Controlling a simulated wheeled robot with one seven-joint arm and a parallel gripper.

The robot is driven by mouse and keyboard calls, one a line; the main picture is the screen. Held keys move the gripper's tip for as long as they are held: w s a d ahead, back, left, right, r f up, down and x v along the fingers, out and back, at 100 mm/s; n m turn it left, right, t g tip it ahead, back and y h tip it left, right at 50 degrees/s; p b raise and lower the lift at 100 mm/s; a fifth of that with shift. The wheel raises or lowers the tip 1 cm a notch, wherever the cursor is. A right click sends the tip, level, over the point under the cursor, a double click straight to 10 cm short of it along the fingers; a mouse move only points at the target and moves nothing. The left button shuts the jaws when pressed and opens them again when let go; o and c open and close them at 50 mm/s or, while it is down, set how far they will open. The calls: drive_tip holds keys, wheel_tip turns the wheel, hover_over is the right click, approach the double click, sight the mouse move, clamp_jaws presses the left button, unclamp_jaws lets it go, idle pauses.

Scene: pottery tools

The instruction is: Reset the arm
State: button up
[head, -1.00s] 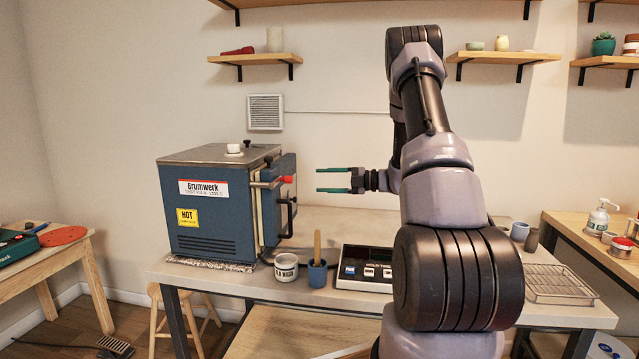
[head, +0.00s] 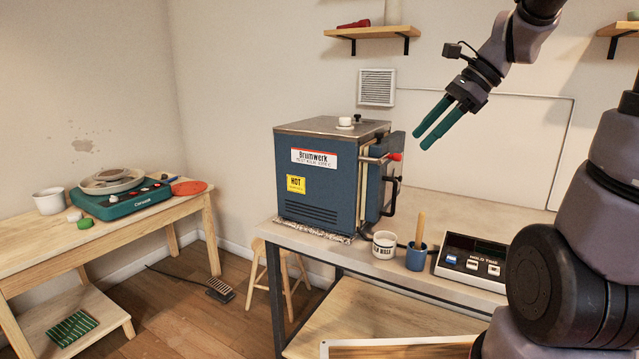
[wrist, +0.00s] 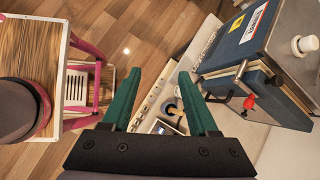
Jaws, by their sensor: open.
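My gripper (head: 435,124) is raised in the air to the right of the kiln in the head view, its two green fingers angled down and to the left. The fingers are apart with nothing between them. In the wrist view my gripper (wrist: 160,92) also shows open and empty, with the bench far below. The blue kiln (head: 330,180) stands on the bench, its door side facing right with a red-tipped handle. It also shows at the upper right of the wrist view (wrist: 242,40).
On the bench (head: 400,270) stand a white labelled jar (head: 384,245), a blue cup (head: 416,258) with a wooden handle in it, and a control box (head: 472,262). A pottery wheel (head: 120,198) is on a left table (head: 60,245). A stool (head: 262,268) and foot pedal (head: 219,290) are on the floor.

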drive_tip(key=s+d+r+n+t+h, duration=0.3)
drive_tip(key=s+n, duration=0.6)
drive_tip(key=n, duration=0.4)
drive_tip(key=shift+s+r+n+t+h, duration=0.3)
drive_tip(key=shift+r+t+h, duration=0.25)
drive_tip(key=shift+t+h, duration=0.55)
